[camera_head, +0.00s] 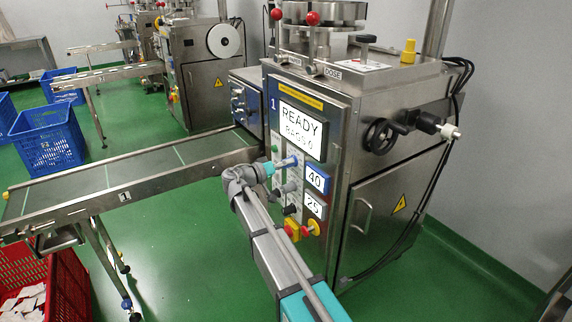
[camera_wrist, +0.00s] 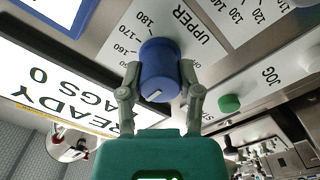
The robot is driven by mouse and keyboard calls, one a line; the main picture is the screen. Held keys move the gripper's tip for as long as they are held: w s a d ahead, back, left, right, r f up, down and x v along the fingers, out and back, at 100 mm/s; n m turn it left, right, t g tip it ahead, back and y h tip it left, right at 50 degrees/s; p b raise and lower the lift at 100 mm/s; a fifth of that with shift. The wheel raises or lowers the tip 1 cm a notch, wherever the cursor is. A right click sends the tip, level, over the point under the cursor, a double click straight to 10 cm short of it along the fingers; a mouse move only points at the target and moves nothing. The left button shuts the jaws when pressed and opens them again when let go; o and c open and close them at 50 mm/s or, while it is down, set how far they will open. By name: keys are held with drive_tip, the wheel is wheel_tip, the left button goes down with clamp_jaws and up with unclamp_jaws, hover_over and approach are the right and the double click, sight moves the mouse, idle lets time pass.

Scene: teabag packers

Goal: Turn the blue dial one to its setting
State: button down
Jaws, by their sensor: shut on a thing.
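The blue dial (camera_wrist: 158,58) fills the middle of the wrist view, on a white plate marked UPPER with a scale; 160, 170 and 180 can be read beside it. A short white mark shows on the dial's face; which number it points at I cannot tell. My gripper (camera_wrist: 160,76) has one finger on each side of the dial and is shut on it. In the head view, the blue dial (camera_head: 287,162) sits on the machine's front panel below the READY screen (camera_head: 302,129), with my gripper (camera_head: 272,168) at it. The fingertips are small there.
A green button (camera_wrist: 229,103) and a JOG label lie beside the dial. A conveyor (camera_head: 150,170) runs left. Green floor is free at right.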

drive_tip(key=shift+s, duration=0.15)
drive_tip(key=shift+c, duration=1.4)
unclamp_jaws()
drive_tip(key=shift+a, duration=0.1)
drive_tip(key=v, duration=1.1)
drive_tip(key=shift+s+a, duration=0.2)
drive_tip(key=shift+a, duration=0.15)
